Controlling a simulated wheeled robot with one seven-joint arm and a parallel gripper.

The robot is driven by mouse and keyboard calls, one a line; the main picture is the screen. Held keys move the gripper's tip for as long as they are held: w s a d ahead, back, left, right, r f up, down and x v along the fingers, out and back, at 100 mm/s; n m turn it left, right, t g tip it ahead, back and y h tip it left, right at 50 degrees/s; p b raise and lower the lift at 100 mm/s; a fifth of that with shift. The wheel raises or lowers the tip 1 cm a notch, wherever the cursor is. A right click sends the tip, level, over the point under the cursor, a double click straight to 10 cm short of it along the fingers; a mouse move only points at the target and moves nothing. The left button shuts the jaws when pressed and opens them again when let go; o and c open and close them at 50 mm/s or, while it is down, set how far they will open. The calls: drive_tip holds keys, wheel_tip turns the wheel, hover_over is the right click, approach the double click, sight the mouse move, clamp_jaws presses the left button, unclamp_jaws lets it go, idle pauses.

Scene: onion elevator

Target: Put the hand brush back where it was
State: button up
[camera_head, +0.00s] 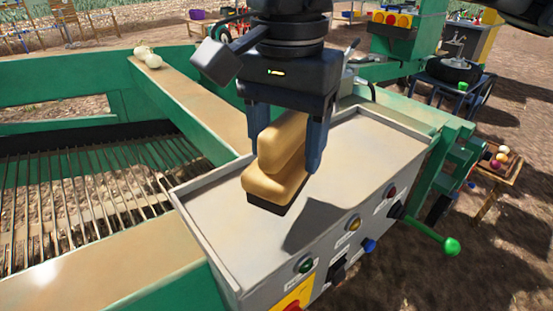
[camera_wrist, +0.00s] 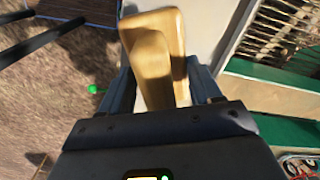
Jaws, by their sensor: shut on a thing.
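The hand brush (camera_head: 272,186) has a tan wooden body with a raised grip and a dark bristle strip underneath. My gripper (camera_head: 287,158) points down and is shut on the brush's grip, one finger on each side. The brush is over the grey tray top (camera_head: 220,208) of the control box; I cannot tell whether the bristles touch it. In the wrist view the brush (camera_wrist: 157,50) lies between my fingers (camera_wrist: 166,88), its near end hidden by the gripper body.
The tray top has a low raised rim. Its front panel carries buttons and a green-knobbed lever (camera_head: 451,246). A green-framed rod conveyor (camera_head: 80,190) lies left. Onions (camera_head: 152,60) rest on the tan ledge at the back. A small table (camera_head: 496,172) with onions stands right.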

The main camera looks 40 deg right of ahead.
drive_tip(key=shift+w+a+f, duration=0.1)
drive_tip(key=shift+w+f, duration=0.3)
drive_tip(key=shift+w, duration=0.35)
drive_tip(key=shift+f+p, duration=0.55)
drive_tip(key=shift+f, duration=1.5)
drive_tip(key=o, duration=1.2)
wheel_tip(320, 180, up, 12)
drive_tip(key=shift+b, duration=0.6)
